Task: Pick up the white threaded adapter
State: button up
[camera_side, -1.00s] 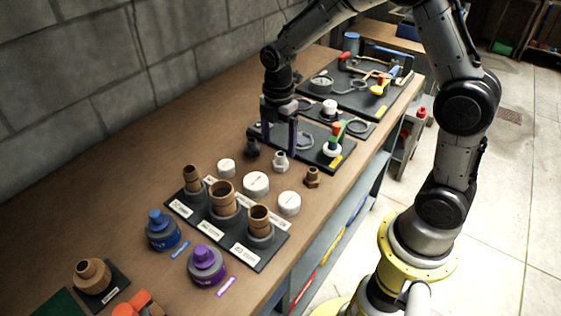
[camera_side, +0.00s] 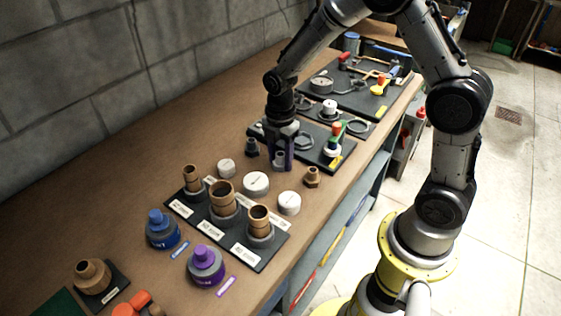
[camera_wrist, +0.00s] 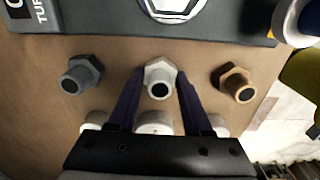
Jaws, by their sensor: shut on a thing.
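The white threaded adapter (camera_wrist: 158,70) has a hex collar and a round dark opening; it also shows in the side view (camera_side: 279,157). My gripper (camera_wrist: 160,84) has a finger on either side of it and is shut on it. In the side view my gripper (camera_side: 281,163) is low over the bench with the fingers pointing down. The adapter looks upright, at or very near the bench top; a gap beneath it cannot be made out. The fingers partly cover it in the side view.
A dark grey adapter (camera_wrist: 82,74) stands to the left and a brown one (camera_wrist: 234,82) to the right. White caps (camera_side: 256,183) stand nearer the side camera, by the rack (camera_side: 230,232) of brown fittings. A dark tool board (camera_side: 318,158) lies just behind.

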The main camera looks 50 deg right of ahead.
grip_shut()
jog(key=shift+r, duration=0.15)
